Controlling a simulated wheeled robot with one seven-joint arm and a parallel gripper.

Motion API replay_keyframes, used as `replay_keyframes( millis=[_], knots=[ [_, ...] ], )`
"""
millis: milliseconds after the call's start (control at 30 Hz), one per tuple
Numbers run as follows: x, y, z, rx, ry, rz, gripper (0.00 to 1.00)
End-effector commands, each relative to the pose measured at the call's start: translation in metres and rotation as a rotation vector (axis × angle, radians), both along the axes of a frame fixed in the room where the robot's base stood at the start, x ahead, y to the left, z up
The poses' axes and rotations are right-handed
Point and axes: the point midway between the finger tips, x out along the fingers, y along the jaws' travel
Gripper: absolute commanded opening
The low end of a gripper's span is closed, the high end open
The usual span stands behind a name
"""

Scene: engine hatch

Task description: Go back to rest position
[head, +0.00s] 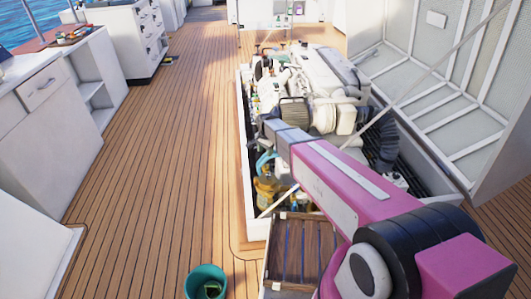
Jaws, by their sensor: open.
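My pink arm reaches from the lower right over the open engine hatch (244,170), and its far end is a grey block above the near left part of the engine. The fingers of my gripper cannot be made out in the head view, so I cannot see whether they hold anything. The white and grey engine (325,75) sits in the hatch, partly hidden behind my arm. A blue curved part (264,163) and a yellowish part (266,188) show below the arm's end.
The raised hatch cover (440,90) stands along the right side, with a thin rod crossing in front of it. A teal bucket (205,282) and a dark slatted wooden crate (300,248) stand near the front. White cabinets (50,110) line the left. The wooden deck (165,160) between is clear.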

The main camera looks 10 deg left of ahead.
Motion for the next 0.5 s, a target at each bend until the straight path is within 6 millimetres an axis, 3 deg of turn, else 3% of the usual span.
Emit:
replay_keyframes(
  millis=[300,367,500],
  knots=[
    [-0.001,-0.004,0.001,0.000,0.000,0.003,0.50],
    [-0.005,-0.013,0.004,0.000,0.000,0.011,0.50],
    [-0.020,-0.056,0.017,0.000,-0.001,0.062,0.50]
  ],
)
